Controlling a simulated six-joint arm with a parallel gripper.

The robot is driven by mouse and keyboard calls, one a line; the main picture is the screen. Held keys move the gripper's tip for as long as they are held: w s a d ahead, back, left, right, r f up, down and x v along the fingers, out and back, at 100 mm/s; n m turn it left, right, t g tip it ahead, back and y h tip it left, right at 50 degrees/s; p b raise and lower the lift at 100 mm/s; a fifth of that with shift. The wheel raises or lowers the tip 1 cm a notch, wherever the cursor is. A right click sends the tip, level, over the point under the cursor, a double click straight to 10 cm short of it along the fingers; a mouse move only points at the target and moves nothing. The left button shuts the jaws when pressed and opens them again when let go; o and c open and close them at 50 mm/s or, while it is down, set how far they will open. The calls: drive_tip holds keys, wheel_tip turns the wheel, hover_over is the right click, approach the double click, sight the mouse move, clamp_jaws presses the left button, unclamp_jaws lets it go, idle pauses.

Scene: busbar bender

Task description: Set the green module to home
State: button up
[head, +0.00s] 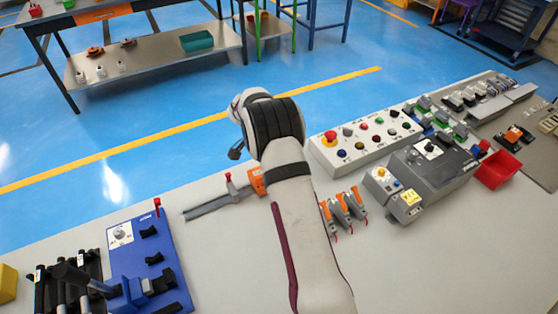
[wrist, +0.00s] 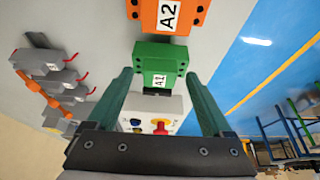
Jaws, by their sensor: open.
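The green module (wrist: 158,66), labelled A1, lies just ahead of and between the fingertips of my gripper (wrist: 158,78) in the wrist view. My gripper is open, with one dark green finger on each side of the module. I cannot tell whether either finger touches it. An orange module (wrist: 170,15), labelled A2, sits just beyond it, cut by the top edge. In the head view an orange block (head: 257,182) shows beside my arm. My arm hides the green module and my fingers there.
A white button panel (head: 318,150) and a grey machine (head: 440,180) stand right of my arm, with a red bin (head: 497,170) beyond. Orange-and-grey clamps (head: 345,208) lie close by. A blue fixture (head: 145,262) stands at the left.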

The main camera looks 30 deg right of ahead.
drive_tip(key=shift+d+f, duration=0.25)
drive_tip(key=shift+f, duration=0.25)
drive_tip(key=shift+c, duration=0.2)
clamp_jaws()
